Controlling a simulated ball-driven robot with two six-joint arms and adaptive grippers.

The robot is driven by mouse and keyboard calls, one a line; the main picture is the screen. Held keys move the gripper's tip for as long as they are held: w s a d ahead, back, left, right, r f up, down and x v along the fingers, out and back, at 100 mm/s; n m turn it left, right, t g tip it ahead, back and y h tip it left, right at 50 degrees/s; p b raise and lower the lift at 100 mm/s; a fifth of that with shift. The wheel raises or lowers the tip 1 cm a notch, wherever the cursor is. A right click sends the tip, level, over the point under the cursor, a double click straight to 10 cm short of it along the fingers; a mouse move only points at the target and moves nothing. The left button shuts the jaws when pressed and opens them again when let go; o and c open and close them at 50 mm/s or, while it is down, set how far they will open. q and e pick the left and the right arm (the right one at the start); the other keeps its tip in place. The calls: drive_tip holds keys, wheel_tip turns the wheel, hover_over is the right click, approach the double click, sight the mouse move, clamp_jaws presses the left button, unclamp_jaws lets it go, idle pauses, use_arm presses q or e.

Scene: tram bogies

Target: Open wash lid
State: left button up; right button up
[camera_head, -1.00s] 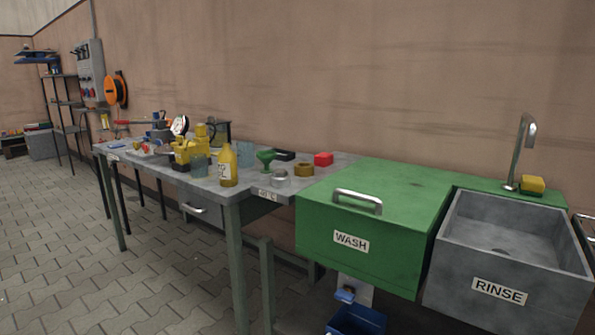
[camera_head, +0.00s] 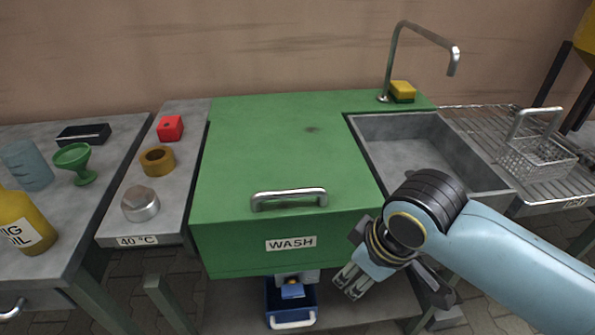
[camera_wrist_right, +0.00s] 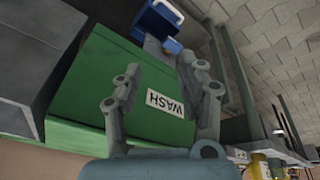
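The green wash box has a flat green lid (camera_head: 268,143), which is shut. A silver bar handle (camera_head: 289,199) stands near its front edge. The front face carries a white WASH label (camera_head: 291,243). My right gripper (camera_head: 350,282) is in front of the box, low and to the right of the label, apart from the handle. In the right wrist view its two fingers (camera_wrist_right: 160,95) are spread with the green front and the WASH label showing between them, nothing held. My left gripper is not in view.
The grey rinse sink (camera_head: 415,150) with its tap (camera_head: 455,60) and a yellow sponge (camera_head: 402,91) is right of the lid. A wire basket (camera_head: 537,157) stands further right. A red block (camera_head: 171,128), brown ring (camera_head: 157,161) and metal cup (camera_head: 141,204) are left. A blue bin (camera_head: 291,303) is below.

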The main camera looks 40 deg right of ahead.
wheel_tip(320, 180, up, 8)
drive_tip(key=w+n, duration=0.2)
drive_tip(key=w, duration=0.1)
drive_tip(key=n+t+y+p, duration=0.1)
drive_tip(key=n+y, duration=0.2)
drive_tip(key=n, duration=0.5)
approach(291, 190)
use_arm(q)
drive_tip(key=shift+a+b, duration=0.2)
drive_tip(key=shift+b, duration=0.7)
use_arm(e)
drive_tip(key=x, duration=0.8)
drive_tip(key=shift+w+f, duration=0.1)
drive_tip(key=shift+f, duration=0.25)
drive_tip(key=shift+c, duration=0.5)
clamp_jaws()
